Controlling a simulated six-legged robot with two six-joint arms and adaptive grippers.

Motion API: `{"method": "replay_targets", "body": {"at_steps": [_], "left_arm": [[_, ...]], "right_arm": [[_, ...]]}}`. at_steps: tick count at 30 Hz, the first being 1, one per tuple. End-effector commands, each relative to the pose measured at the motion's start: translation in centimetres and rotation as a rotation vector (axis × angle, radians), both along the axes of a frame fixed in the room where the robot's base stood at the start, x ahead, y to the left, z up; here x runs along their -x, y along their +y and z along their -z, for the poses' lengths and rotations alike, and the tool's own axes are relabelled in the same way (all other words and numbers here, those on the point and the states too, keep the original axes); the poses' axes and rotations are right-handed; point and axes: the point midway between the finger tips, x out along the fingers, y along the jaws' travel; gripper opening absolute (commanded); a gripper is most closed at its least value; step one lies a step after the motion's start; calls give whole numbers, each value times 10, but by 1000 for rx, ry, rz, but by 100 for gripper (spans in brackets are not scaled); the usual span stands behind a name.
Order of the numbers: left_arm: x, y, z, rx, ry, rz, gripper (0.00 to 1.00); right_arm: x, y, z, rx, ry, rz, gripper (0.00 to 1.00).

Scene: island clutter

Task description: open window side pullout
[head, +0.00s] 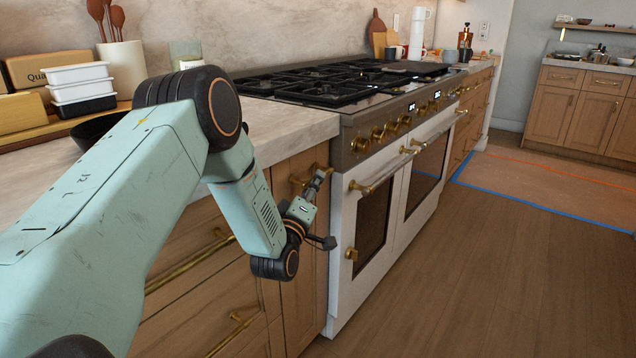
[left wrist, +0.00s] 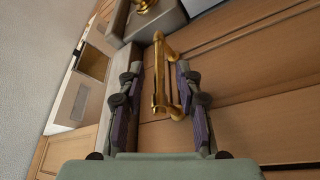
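The pullout is a narrow wooden cabinet front (head: 301,285) just left of the white range, below the counter's end. Its brass bar handle (head: 298,181) shows near the top, partly hidden behind my left gripper (head: 322,207). The front looks flush with its neighbours. In the left wrist view the handle (left wrist: 158,75) lies between the two fingers of my left gripper (left wrist: 160,78). The fingers are apart, with a clear gap on the left finger's side. The handle is close to the right finger; I cannot tell if they touch. My right gripper is in neither view.
The range (head: 350,265) with brass knobs and oven handles stands right beside the pullout. Wooden drawers (head: 195,285) with brass bars lie to the left. The stone counter (head: 285,125) overhangs above. The wooden floor (head: 480,270) to the right is clear.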

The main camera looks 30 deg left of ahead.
Motion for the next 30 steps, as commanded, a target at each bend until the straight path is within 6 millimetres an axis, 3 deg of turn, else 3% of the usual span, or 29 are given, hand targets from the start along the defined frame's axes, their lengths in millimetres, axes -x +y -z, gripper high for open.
{"method": "replay_targets", "body": {"at_steps": [6, 17, 30], "left_arm": [[-25, 6, -5, -1, -2, 2, 35], [-31, 7, -7, -1, 0, 4, 35], [-31, 7, -7, -1, 0, 4, 0]], "right_arm": [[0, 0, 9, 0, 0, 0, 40], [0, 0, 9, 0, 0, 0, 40], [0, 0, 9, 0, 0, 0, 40]]}}
